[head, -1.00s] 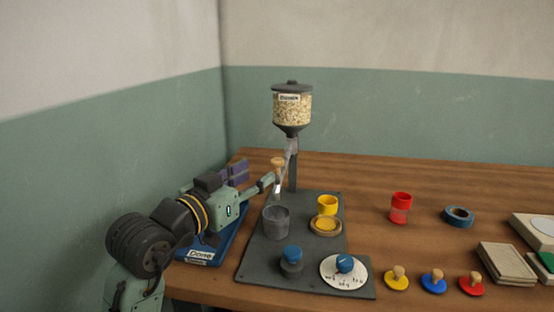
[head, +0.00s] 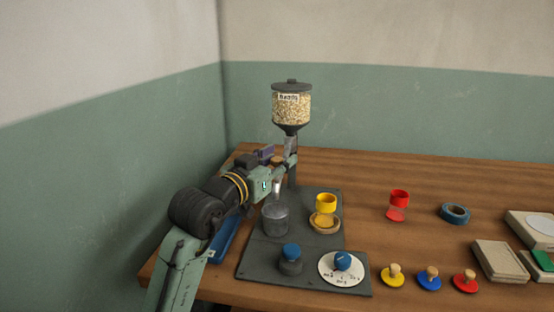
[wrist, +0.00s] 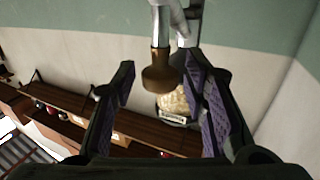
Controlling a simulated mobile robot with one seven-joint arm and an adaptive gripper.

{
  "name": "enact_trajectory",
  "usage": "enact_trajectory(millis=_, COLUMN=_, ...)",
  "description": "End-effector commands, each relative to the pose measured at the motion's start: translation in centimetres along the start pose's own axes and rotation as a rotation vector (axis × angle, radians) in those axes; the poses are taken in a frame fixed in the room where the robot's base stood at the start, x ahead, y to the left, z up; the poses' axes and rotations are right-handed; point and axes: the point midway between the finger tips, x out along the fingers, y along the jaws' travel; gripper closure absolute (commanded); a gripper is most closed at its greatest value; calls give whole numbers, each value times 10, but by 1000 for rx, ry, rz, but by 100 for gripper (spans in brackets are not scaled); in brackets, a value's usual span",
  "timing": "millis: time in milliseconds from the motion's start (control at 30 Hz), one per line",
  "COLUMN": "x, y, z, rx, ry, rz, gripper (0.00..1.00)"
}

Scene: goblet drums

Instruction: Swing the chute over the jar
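The hopper (head: 291,105) of pale beads stands on a grey post at the back of the dark base plate. The chute's pale lower end (head: 276,188) shows just above the grey jar (head: 276,219) in the head view. I cannot tell whether it is centred over the mouth. My gripper (head: 287,163) is by the post, below the hopper, its fingers partly hidden. In the wrist view my gripper (wrist: 163,98) is open, with the brown wooden knob (wrist: 159,80) between its fingers, nearer the right one. A gap shows on the left side.
A red cup (head: 399,198), blue tape ring (head: 455,213) and several knobbed discs lie to the right.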

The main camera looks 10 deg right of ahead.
Motion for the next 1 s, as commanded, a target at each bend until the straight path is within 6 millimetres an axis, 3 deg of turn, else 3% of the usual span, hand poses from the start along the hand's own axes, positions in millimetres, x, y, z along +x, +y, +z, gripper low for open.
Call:
enact_trajectory(millis=567, x=0, y=0, z=0, rx=0, ry=0, rz=0, gripper=100)
enact_trajectory(millis=1000, x=0, y=0, z=0, rx=0, ry=0, rz=0, gripper=100)
